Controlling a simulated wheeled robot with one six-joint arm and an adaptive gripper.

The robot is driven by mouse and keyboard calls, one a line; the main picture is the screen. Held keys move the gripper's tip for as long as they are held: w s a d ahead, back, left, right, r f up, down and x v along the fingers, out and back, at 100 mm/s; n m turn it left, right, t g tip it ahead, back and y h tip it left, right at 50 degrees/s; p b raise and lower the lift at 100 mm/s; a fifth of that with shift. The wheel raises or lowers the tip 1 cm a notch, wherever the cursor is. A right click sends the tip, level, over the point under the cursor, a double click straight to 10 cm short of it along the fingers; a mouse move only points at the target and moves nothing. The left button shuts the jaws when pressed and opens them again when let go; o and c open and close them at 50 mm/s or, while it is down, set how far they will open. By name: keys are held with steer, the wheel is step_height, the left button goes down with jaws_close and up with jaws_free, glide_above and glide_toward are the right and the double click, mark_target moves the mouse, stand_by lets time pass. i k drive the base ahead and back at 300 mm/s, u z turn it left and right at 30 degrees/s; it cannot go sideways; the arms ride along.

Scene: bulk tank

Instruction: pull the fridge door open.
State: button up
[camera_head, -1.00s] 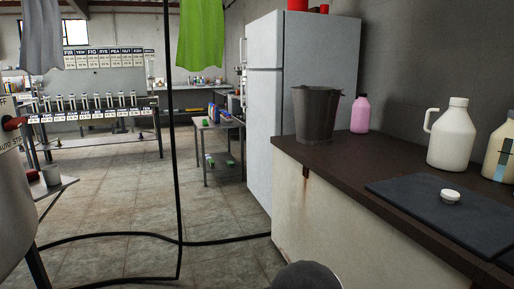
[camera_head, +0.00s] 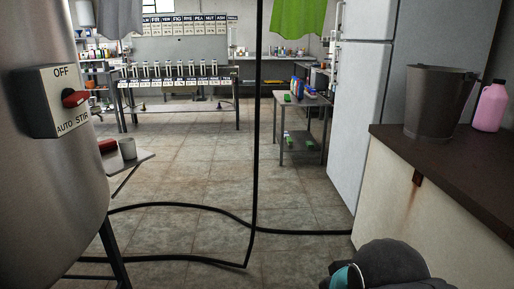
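The white fridge (camera_head: 360,95) stands at the right, past the end of the counter. Its doors look shut. The upper door and the tall lower door face left into the room, and I see them at a steep angle. A narrow handle shows at the door's left edge near the top. A dark rounded part of my arm shows at the bottom right, in front of the counter. My gripper's fingers are not in view.
A brown-topped counter (camera_head: 446,155) at the right carries a dark bucket (camera_head: 436,105) and a pink bottle (camera_head: 490,108). A steel tank (camera_head: 45,180) stands at the left. A black hose (camera_head: 190,206) crosses the floor and hangs vertically mid-picture. A small table (camera_head: 303,102) stands left of the fridge.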

mark_target(363, 69)
steer(key=z, duration=0.1)
steer(key=i, duration=4)
steer(key=z, duration=0.1)
